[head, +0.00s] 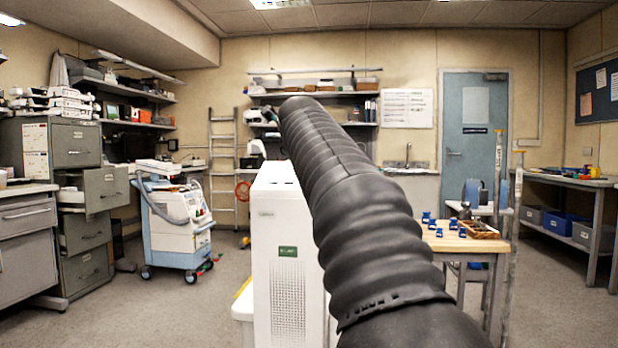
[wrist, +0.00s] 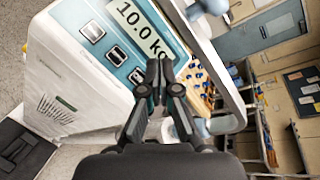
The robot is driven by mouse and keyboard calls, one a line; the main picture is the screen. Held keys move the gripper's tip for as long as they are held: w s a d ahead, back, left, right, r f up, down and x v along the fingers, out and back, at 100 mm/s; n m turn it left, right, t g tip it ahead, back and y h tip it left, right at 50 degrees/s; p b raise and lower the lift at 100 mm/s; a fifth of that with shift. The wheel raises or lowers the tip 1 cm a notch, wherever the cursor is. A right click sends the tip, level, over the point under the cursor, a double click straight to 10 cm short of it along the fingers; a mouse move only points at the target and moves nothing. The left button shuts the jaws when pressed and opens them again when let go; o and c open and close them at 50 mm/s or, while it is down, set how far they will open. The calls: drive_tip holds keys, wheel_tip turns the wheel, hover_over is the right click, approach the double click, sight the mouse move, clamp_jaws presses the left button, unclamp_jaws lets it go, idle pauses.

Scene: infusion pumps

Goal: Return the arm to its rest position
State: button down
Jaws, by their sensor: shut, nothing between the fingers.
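My arm, in a black ribbed sleeve, rises through the middle of the head view, and my gripper cannot be made out there. In the wrist view my gripper (wrist: 158,72) is shut, with its fingertips together and nothing between them. Beyond the fingers is a white unit (wrist: 65,75) with a display (wrist: 138,27) reading "10.0 kg" and several buttons. The fingertips overlap the display's lower edge in the picture; I cannot tell how far apart they are.
A tall white cabinet (head: 276,230) stands close in front, partly behind my arm. A wooden table (head: 455,244) with small blue items is to the right. A blue-and-white cart (head: 180,222) and grey drawers (head: 80,235) stand left. Open floor (head: 150,310) lies front left.

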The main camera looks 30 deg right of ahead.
drive_tip(key=shift+s+a+r, duration=0.15)
drive_tip(key=shift+s+r, duration=0.05)
drive_tip(key=shift+r, duration=0.2)
drive_tip(key=shift+s+a+r, duration=0.1)
drive_tip(key=shift+s+r, duration=0.1)
drive_tip(key=shift+r, duration=0.2)
